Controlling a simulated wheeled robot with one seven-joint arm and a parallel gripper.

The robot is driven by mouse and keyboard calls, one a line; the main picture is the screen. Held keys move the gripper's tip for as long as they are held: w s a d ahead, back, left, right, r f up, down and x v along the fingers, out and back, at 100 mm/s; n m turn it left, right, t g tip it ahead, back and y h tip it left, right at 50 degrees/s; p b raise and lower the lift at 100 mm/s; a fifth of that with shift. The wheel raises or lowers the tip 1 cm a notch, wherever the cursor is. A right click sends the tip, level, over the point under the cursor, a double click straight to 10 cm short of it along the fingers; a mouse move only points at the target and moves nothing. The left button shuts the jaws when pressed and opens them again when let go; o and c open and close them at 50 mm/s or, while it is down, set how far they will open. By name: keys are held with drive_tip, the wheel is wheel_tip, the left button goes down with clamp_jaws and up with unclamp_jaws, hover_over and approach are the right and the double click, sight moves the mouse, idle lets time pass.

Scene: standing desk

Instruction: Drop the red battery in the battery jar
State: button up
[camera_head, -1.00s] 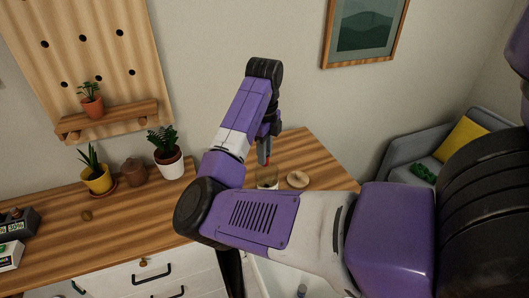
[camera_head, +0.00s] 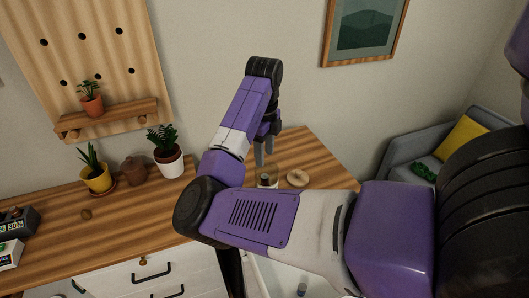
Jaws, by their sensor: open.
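The battery jar (camera_head: 268,184) is a small clear glass jar on the wooden desk, partly hidden behind my arm. A small dark reddish spot shows inside it, which looks like the red battery, but it is too small to be sure. My gripper (camera_head: 264,158) points down just above the jar, with its fingers apart and nothing visible between them. A round light wooden lid (camera_head: 298,178) lies on the desk to the right of the jar.
Potted plants (camera_head: 168,160) (camera_head: 97,179) and a brown pot (camera_head: 134,171) stand along the back of the desk (camera_head: 130,225). Dark boxes (camera_head: 18,222) are at the far left. The desk's middle is mostly clear. A sofa (camera_head: 405,160) is at right.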

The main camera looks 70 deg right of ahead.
wheel_tip(320, 180, up, 8)
drive_tip(key=shift+f, duration=0.15)
idle(0.3)
